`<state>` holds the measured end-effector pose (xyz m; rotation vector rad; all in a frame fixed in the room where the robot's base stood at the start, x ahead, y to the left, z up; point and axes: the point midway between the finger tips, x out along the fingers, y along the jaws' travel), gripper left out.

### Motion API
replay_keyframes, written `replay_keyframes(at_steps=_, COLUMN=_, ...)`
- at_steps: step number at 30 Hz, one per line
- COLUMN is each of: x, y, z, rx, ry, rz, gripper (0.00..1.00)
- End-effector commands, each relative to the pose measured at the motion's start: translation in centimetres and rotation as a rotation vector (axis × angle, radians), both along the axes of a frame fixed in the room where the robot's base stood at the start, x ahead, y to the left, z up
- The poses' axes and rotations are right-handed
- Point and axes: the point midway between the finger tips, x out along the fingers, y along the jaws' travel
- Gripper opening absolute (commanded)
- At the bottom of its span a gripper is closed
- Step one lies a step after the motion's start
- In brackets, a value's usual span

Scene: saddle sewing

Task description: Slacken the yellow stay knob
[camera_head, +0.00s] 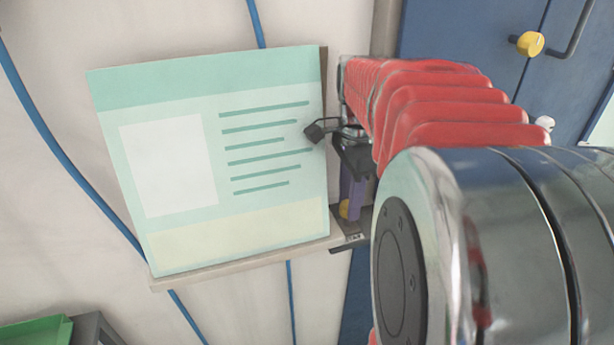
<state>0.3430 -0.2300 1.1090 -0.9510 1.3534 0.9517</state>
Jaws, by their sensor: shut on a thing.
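A small yellow knob (344,209) shows at the right edge of the poster board, low down, just above a dark bracket (350,241). My gripper (347,204) reaches down to it from above, with purple-grey fingers, and is shut on it. Only a small part of the knob shows; the fingers cover the rest. My red and chrome arm fills the right side of the view.
A pale green poster board (215,160) stands on a narrow ledge (245,258) left of my gripper. A blue cabinet (470,35) with another yellow knob (530,44) is at the upper right. A green bin (38,331) is at the lower left.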

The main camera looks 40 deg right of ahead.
Motion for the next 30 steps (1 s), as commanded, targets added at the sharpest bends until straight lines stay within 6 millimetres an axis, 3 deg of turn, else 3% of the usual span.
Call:
replay_keyframes(at_steps=11, x=0.04, y=0.0, z=0.04, rx=-0.001, ry=-0.002, rz=0.147, gripper=0.08)
replay_keyframes(at_steps=30, x=0.07, y=-0.01, z=0.06, rx=0.0, ry=-0.002, rz=0.657, gripper=0.08)
